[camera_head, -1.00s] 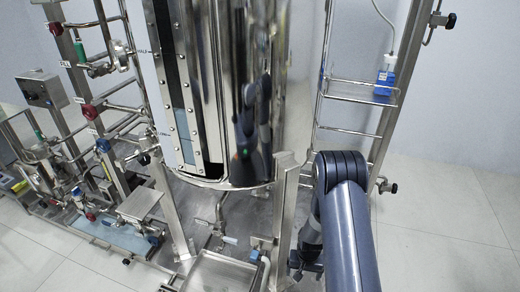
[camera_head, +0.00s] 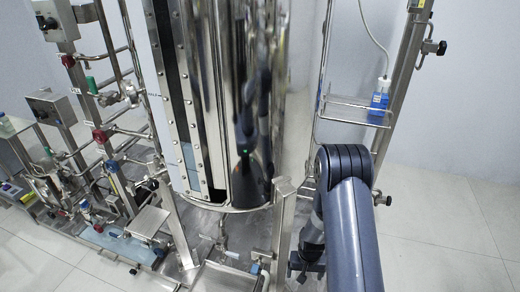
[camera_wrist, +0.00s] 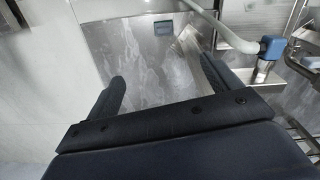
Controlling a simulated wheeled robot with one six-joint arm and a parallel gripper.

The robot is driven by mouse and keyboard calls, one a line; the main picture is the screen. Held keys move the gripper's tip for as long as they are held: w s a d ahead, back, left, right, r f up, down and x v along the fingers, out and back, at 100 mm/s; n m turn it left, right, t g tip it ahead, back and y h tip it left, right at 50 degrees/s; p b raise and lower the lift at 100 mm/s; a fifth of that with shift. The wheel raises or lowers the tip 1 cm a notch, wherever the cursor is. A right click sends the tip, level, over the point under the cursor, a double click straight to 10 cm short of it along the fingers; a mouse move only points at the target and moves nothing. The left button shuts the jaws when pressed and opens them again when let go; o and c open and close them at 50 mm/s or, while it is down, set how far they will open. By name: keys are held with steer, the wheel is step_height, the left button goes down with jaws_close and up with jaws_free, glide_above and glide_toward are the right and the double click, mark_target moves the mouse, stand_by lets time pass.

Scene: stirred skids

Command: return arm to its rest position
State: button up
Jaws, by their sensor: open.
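My arm, dark blue-grey, rises from the lower edge of the head view and bends at a rounded joint right of the steel tank (camera_head: 225,110). My gripper (camera_head: 305,272) hangs low beside a steel post of the skid, partly hidden by the arm. In the wrist view my gripper (camera_wrist: 162,75) shows two dark fingers spread wide apart, with nothing between them. Behind them is a steel surface with wet-looking marks.
A steel ladder-like frame right of the tank carries a wire shelf with a blue-labelled bottle (camera_head: 379,98). Valves, pipes and a control box (camera_head: 50,107) crowd the left. A steel tray (camera_head: 225,277) is low in front. Tiled floor (camera_head: 450,235) on the right is clear.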

step_height(320, 180, up, 13)
steer(key=s+n+p, duration=0.1)
steer(key=s+p, duration=0.1)
steer(key=p, duration=0.8)
steer(key=shift+r, duration=0.2)
